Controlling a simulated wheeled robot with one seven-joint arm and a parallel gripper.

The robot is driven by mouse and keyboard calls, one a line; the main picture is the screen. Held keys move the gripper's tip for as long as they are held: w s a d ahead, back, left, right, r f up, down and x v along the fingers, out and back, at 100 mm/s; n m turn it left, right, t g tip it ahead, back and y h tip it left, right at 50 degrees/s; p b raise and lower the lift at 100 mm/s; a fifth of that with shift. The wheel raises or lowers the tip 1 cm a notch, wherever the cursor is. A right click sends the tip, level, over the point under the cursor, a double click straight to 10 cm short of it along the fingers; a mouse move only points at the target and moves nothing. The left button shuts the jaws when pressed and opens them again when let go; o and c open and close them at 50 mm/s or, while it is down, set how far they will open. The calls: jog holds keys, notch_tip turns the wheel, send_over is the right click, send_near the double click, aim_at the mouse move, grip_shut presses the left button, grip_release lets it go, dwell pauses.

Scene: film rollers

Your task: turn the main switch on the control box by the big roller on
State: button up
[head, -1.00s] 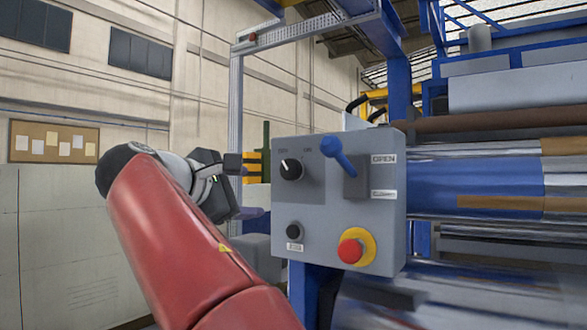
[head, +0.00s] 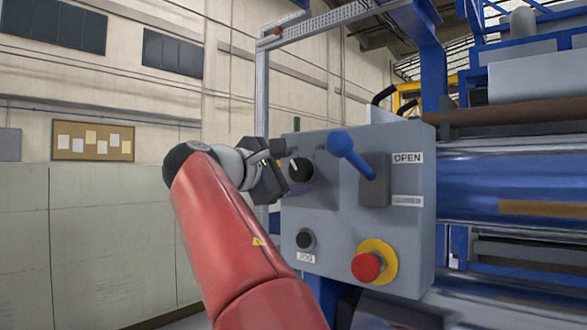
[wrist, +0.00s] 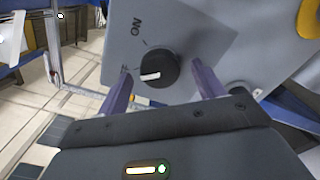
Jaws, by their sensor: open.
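The grey control box (head: 335,245) stands in front of the rollers. Its main switch is a round black knob (head: 300,169) with a white mark, at the box's upper left. In the wrist view the knob (wrist: 160,66) sits between my two fingers, its mark pointing away from the "ON" label and towards a label partly hidden by a finger. My gripper (head: 290,167) is open at the box's left edge, one finger above the knob and one below. In the wrist view my gripper (wrist: 163,82) shows no clear contact with the knob.
A blue lever (head: 349,151) sticks out right of the knob, beside OPEN and CLOSED labels. Below are a black JOG button (head: 305,239) and a red stop button (head: 367,267) on a yellow ring. A blue roller (head: 510,185) lies to the right. Free room lies left.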

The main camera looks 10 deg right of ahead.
jog(key=shift+w+d, duration=0.25)
jog(key=shift+d, duration=0.1)
jog(key=c, duration=1)
jog(key=shift+m, duration=0.4)
jog(key=m, duration=0.2)
jog(key=shift+f+m+b, duration=0.1)
jog(key=shift+m+b, duration=0.25)
jog(key=shift+m, duration=0.05)
jog(key=m, duration=0.3)
jog(key=shift+m+b, duration=0.3)
jog(key=shift+b, duration=0.1)
jog(key=m+b, duration=0.1)
jog(key=m, duration=0.5)
jog(key=shift+m, duration=0.3)
